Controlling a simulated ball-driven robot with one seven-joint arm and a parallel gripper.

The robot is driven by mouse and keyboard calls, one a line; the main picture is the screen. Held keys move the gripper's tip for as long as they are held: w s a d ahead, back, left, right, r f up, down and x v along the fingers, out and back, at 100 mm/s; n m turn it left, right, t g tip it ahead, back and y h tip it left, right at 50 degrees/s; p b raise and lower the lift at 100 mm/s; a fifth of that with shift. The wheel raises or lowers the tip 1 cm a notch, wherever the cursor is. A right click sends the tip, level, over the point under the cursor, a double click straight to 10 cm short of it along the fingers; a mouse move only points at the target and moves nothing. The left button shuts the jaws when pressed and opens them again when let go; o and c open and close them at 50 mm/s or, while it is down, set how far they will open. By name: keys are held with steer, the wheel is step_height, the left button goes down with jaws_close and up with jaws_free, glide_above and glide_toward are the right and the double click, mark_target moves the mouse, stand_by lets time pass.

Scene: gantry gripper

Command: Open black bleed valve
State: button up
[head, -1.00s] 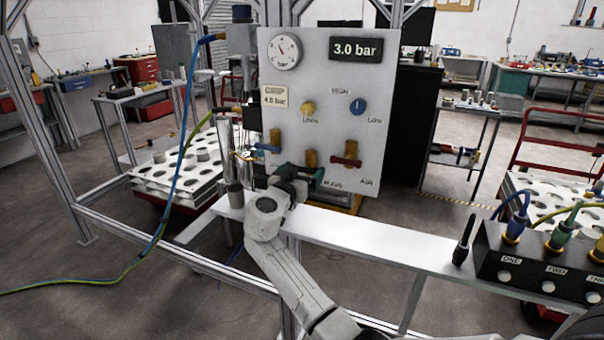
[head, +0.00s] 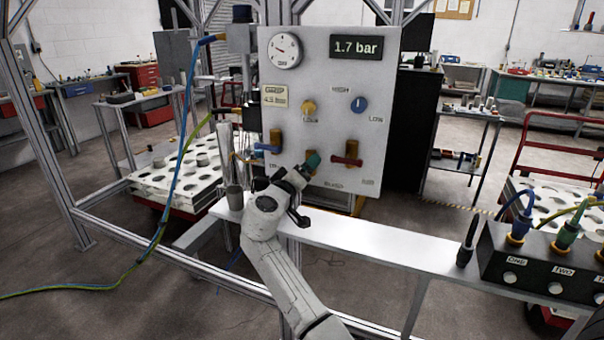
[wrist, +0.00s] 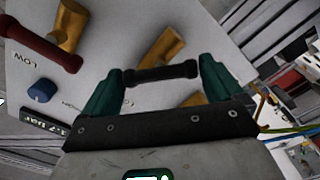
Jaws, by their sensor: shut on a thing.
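The black bleed valve handle (wrist: 160,74) is a short black bar on a brass body (wrist: 163,49) on the white panel (head: 330,75). My gripper (wrist: 161,68) is shut on the handle, with one teal finger at each end of the bar. In the wrist view the bar lies at an angle to the red handle (wrist: 40,44). In the head view my gripper (head: 298,177) is tilted at the panel's lower edge and hides most of the bleed valve. The digital display (head: 356,46) reads 1.7 bar.
The blue-handled valve (head: 268,148) is left of my gripper and the red-handled valve (head: 347,161) close to its right. Yellow (head: 308,107) and blue (head: 358,105) knobs sit above. A white shelf (head: 380,243) runs below; a black connector box (head: 545,262) stands at right.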

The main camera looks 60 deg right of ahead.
steer(key=shift+w+n+p, duration=0.1)
steer(key=shift+n+p, duration=1.25)
steer(key=shift+n, duration=2.55)
steer(key=shift+f+n, duration=0.1)
steer(key=shift+n, duration=0.2)
steer(key=o, duration=0.7)
steer(key=a+b, duration=0.1)
steer(key=a, duration=1)
steer(key=shift+s, duration=0.45)
